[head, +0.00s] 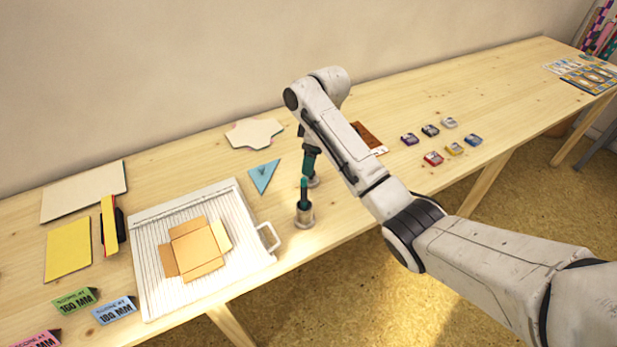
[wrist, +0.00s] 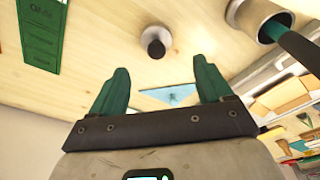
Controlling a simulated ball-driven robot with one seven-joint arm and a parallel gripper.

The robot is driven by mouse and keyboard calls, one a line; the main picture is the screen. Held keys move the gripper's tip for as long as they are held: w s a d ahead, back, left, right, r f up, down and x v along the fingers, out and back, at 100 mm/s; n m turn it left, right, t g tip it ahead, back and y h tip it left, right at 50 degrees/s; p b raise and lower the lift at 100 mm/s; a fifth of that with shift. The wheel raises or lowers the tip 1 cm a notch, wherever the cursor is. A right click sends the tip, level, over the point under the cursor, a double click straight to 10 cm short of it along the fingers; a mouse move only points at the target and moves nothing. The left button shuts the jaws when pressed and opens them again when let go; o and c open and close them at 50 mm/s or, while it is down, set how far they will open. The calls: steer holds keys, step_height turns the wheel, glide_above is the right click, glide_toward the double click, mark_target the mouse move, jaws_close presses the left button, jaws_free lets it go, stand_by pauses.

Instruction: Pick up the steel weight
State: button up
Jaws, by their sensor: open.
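The steel weight, a small round metal piece with a darker knob, stands on the table in the wrist view (wrist: 155,42), just beyond the fingertips. In the head view a grey metal part of it (head: 314,182) shows below my gripper (head: 310,165), mostly hidden. My gripper, with green fingers, points down above it. In the wrist view my gripper (wrist: 162,70) is open, with nothing between its fingers. The weight lies roughly in line with the gap; I cannot tell how high the fingers are above it.
A metal cup with a green-handled tool (head: 304,214) stands close by; the cup also shows in the wrist view (wrist: 245,18). A blue triangle (head: 263,176) and a white ribbed tray (head: 150,235) lie left. Several inkpads (head: 432,159) lie right. A green card (wrist: 40,30) shows in the wrist view.

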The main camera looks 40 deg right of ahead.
steer(key=shift+w+f, duration=0.15)
steer(key=shift+f, duration=0.7)
steer(key=shift+w+f, duration=0.2)
steer(key=shift+f, duration=2.5)
steer(key=shift+r, duration=0.1)
steer(key=c, duration=1.3)
